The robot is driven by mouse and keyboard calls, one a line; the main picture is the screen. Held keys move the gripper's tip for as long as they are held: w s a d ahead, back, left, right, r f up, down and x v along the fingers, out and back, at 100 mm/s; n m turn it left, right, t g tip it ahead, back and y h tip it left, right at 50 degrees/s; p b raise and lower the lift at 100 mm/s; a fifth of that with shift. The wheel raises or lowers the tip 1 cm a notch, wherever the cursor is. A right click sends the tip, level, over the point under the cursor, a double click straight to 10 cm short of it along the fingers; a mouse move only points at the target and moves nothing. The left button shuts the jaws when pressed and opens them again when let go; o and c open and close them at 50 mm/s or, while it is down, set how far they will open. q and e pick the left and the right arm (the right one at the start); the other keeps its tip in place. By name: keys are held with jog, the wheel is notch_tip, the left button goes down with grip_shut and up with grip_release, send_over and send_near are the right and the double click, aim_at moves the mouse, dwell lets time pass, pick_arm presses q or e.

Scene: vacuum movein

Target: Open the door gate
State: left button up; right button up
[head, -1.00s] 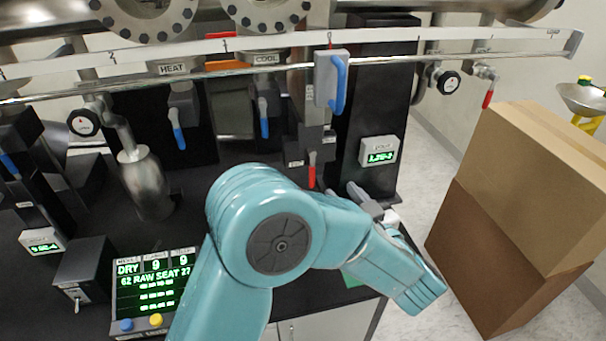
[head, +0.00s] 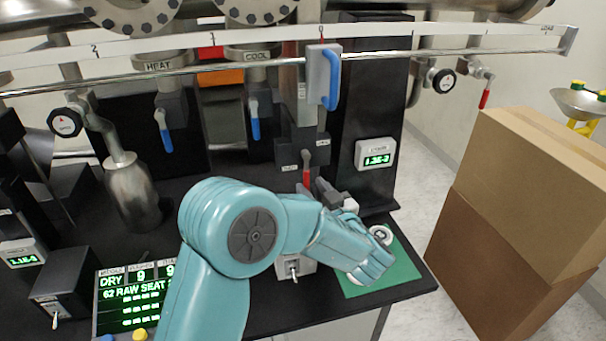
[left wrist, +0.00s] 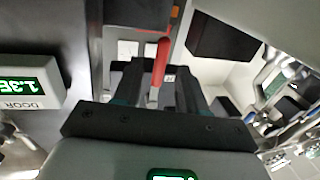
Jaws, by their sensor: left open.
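A red lever (head: 307,178) hangs below a dark valve block left of the black column, probably the door gate's handle. In the left wrist view the red lever (left wrist: 160,62) stands between my dark fingers, with its lower end near the gripper body. My left gripper (head: 322,188) is open beside the lever, partly hidden behind my teal wrist. In the left wrist view the open gripper (left wrist: 157,82) has a finger on each side of the lever; I cannot tell whether either touches it. A display marked DOOR (left wrist: 28,90) shows at left there. My right gripper is not in view.
A metal rail (head: 200,72) with a blue-handled slider (head: 329,78) crosses above. Blue levers (head: 166,136) hang at left. A door display (head: 376,155) is on the black column. A green mat (head: 395,272) lies at the bench's right edge. Cardboard boxes (head: 520,200) stand at right.

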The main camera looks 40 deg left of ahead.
aim_at(308, 183)
pick_arm(q)
jog(key=shift+x, duration=2.8)
grip_shut()
